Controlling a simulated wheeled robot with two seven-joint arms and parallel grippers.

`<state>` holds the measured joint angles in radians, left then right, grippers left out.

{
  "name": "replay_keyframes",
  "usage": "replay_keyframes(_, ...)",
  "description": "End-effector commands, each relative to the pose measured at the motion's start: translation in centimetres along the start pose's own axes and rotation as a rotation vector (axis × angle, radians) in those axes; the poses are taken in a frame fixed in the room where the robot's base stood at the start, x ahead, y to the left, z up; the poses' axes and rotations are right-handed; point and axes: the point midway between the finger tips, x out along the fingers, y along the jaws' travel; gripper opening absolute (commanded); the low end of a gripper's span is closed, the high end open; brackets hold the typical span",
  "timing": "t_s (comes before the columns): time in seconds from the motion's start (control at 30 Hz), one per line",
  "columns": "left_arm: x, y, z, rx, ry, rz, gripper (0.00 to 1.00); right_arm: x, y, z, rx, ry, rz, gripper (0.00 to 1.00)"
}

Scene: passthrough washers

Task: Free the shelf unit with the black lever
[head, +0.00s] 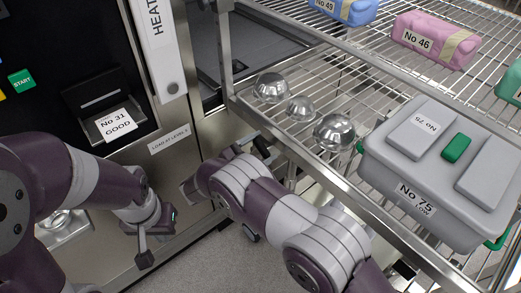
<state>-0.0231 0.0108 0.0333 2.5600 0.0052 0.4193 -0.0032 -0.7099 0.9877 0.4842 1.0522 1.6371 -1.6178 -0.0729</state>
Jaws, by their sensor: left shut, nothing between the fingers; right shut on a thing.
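The shelf unit (318,170) is a wire-shelved metal rack, standing at the right against the machine's front. A small black piece, apparently the black lever (262,146), shows low by its near corner post. My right arm reaches across to this corner. Its gripper (247,152) is shut on what looks like the black lever; the fingers are largely hidden behind my wrist and the rack's edge. My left gripper (145,254) is shut and empty, pointing down in front of the machine at lower left, apart from the rack.
A grey case marked No 75 (412,203) and several shiny domes (334,131) are on the rack. Pink (436,40) and blue (346,8) packs lie farther back. The dark machine panel (60,70) with a No 31 GOOD label stands at left. Floor shows below.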

Motion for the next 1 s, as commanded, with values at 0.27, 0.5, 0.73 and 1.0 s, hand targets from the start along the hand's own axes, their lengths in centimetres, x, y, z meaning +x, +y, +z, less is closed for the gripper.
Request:
replay_keyframes(0.27,0.6,0.0,0.1,0.0,0.0,0.0,0.0,0.0,-1.1,0.2,-0.189,0.0,0.0,0.18)
replay_keyframes(0.5,1.1,0.0,0.1,0.0,0.0,0.0,0.0,0.0,-2.2,0.5,-0.362,0.0,0.0,0.18)
replay_keyframes(0.73,1.4,0.0,0.2,0.0,0.0,0.0,0.0,0.0,-2.9,0.8,-0.481,0.0,0.001,0.18)
replay_keyframes(1.0,1.5,0.0,0.2,0.0,0.0,0.0,0.0,0.0,-3.2,0.9,-0.545,0.0,0.001,0.18)
